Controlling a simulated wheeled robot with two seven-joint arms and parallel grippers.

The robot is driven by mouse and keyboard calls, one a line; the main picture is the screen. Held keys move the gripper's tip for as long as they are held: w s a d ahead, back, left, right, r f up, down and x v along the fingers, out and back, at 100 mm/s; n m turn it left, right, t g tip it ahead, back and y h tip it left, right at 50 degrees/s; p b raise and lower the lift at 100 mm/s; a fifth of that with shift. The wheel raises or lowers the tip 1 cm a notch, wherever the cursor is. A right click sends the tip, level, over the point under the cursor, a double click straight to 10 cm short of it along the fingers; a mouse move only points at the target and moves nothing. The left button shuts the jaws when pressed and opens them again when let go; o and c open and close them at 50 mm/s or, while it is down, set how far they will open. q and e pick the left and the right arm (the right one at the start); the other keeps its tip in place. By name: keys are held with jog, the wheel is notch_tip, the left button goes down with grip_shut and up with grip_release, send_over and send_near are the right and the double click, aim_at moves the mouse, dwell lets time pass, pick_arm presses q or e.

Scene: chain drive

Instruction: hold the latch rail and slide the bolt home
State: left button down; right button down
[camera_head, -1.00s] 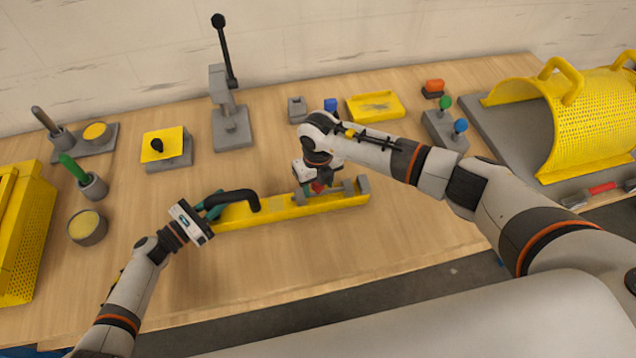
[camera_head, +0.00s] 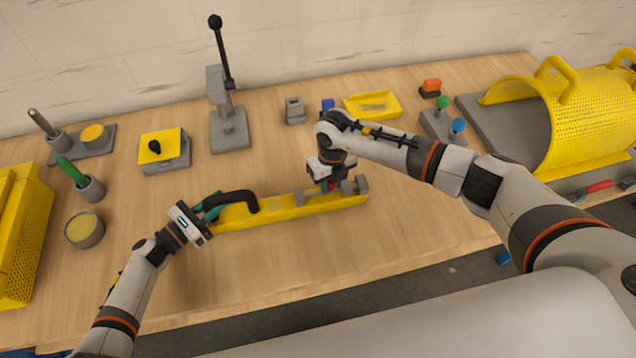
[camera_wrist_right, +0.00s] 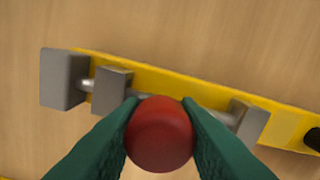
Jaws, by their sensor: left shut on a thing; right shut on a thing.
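The yellow latch rail (camera_head: 280,208) lies on the bench, with a black curved handle (camera_head: 240,197) at its left end. My left gripper (camera_head: 212,205) is shut on the handle end of the rail. My right gripper (camera_head: 328,185) points down over the rail and is shut on the bolt's red knob (camera_wrist_right: 160,133). In the right wrist view the grey bolt runs through two grey guide blocks (camera_wrist_right: 111,91) (camera_wrist_right: 247,122). Its light tip (camera_wrist_right: 86,86) spans the gap to the grey end block (camera_wrist_right: 62,79); whether it enters the block is hidden.
A lever press (camera_head: 229,125) stands behind the rail. A yellow tray (camera_head: 372,106) and a small grey block (camera_head: 295,110) lie at the back. A yellow perforated guard (camera_head: 590,115) is at right, cups (camera_head: 84,229) at left. The bench in front of the rail is clear.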

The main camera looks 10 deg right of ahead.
jog(key=shift+d, duration=0.75)
pick_arm(q)
jog(key=shift+a, duration=0.1)
pick_arm(e)
jog(key=c, duration=1.1)
grip_release()
jog(key=shift+o, duration=0.2)
jog(key=shift+a, duration=0.1)
jog(key=shift+r, duration=0.15)
jog(key=shift+a+r, duration=0.1)
jog(key=shift+r, duration=0.3)
notch_tip(320, 180, up, 11)
